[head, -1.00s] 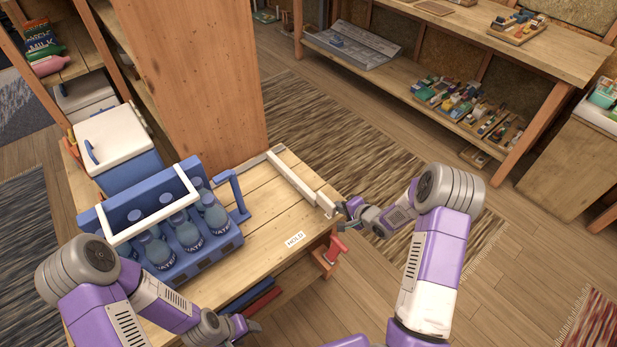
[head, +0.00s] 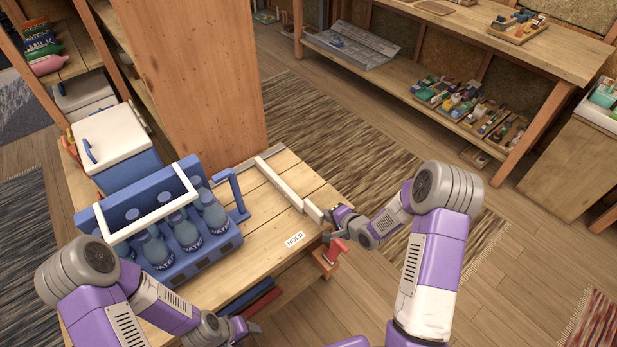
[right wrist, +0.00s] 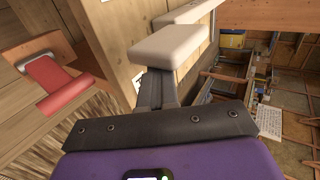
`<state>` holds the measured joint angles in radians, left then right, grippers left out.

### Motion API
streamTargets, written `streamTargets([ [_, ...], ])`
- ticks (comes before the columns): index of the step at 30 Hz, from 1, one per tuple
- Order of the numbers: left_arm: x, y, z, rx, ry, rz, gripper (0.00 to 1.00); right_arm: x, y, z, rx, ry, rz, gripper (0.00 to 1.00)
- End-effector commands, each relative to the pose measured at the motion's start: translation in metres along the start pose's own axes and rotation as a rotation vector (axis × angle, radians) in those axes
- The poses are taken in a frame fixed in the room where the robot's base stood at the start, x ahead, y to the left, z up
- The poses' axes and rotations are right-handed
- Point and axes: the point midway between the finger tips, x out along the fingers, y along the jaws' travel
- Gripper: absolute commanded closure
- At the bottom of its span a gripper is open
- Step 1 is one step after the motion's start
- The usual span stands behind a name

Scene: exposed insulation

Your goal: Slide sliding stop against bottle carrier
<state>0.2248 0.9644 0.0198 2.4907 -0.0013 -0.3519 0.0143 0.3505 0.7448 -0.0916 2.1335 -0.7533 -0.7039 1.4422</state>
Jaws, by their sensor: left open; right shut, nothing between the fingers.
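The sliding stop is a long whitish bar (head: 280,186) lying across the wooden table top, with a short block (head: 313,210) at its near end. The blue bottle carrier (head: 218,247) with a white handle holds several water bottles and stands on the table, left of the bar, with bare planks between them. My right gripper (head: 332,217) is shut and empty at the block's end; in the right wrist view its closed fingers (right wrist: 157,88) are at the pale block (right wrist: 165,48), seemingly touching it. My left gripper (head: 250,328) is open, low in front of the table, away from the carrier.
A HOLD label (head: 295,240) lies on the table near the front edge. A red-handled clamp (head: 335,251) sits at the table's front right corner. A white-lidded cooler (head: 116,140) stands behind the carrier, and a tall wooden panel (head: 205,85) rises behind the table.

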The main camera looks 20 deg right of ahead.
Motion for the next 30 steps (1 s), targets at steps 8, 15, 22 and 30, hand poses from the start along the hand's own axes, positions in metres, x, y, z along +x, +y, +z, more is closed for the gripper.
streamTargets([
  [8,0.004,-0.001,0.0,0.0,0.0,0.0,0.43,0.0,0.0,0.016,-0.002,-0.003,0.0,1.0],
  [15,0.004,-0.001,0.0,0.0,0.0,0.0,0.43,0.0,0.0,0.017,-0.001,-0.002,0.0,1.0],
  [22,0.006,-0.002,0.0,0.0,0.0,0.0,0.43,0.001,0.0,0.023,-0.001,-0.004,-0.001,1.0],
  [30,0.011,-0.004,-0.001,0.0,0.0,0.0,0.43,0.001,0.001,0.042,-0.001,-0.003,0.001,1.0],
])
